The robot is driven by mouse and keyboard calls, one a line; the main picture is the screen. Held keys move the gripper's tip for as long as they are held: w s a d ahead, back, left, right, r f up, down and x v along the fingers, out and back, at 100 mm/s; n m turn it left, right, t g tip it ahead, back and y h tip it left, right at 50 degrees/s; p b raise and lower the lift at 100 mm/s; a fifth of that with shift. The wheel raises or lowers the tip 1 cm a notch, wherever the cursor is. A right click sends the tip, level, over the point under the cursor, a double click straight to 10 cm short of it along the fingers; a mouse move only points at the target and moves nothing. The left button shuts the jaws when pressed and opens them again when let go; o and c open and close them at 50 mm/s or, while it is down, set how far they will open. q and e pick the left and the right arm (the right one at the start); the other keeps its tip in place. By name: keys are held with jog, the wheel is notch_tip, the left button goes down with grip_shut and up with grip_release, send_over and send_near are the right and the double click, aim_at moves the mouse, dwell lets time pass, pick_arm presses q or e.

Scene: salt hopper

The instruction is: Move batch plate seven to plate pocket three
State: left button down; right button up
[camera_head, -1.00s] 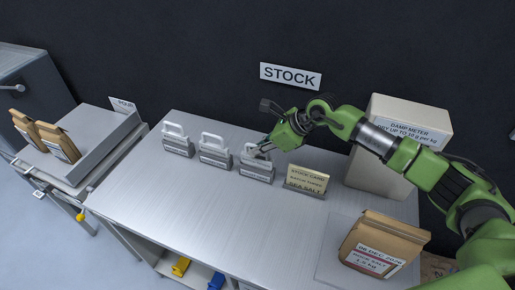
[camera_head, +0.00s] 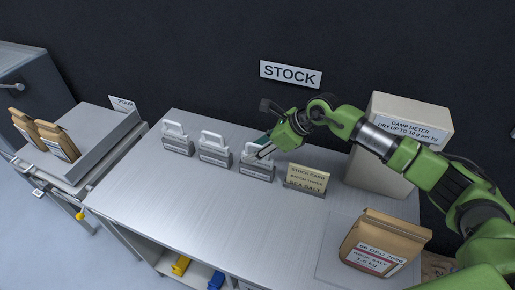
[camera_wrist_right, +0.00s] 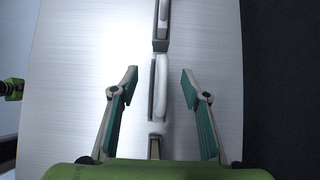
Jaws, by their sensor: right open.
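Three white-handled plates stand in grey holders in a row along the back of the steel table: a left one (camera_head: 177,140), a middle one (camera_head: 214,149) and a right one (camera_head: 256,167). Their labels are too small to read, so I cannot tell which is batch plate seven. My right gripper (camera_head: 265,147) is open at the handle of the right plate. In the right wrist view, the open fingers (camera_wrist_right: 159,76) stand on either side of a white handle (camera_wrist_right: 160,85), with a gap on both sides.
A stock card sign (camera_head: 306,178) stands just right of the plates. A damp meter box (camera_head: 410,125) and a salt bag (camera_head: 383,243) are farther right. The table's front middle (camera_head: 220,205) is clear.

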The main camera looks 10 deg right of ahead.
dwell(0.4)
jog(key=shift+p+v, duration=1.25)
jog(key=shift+v, duration=1.7)
jog(key=shift+d+r, duration=0.15)
jog(key=shift+r, duration=0.05)
jog(key=v, duration=1.1)
jog(key=shift+s+d+r, duration=0.15)
jog(key=shift+s+r, duration=0.05)
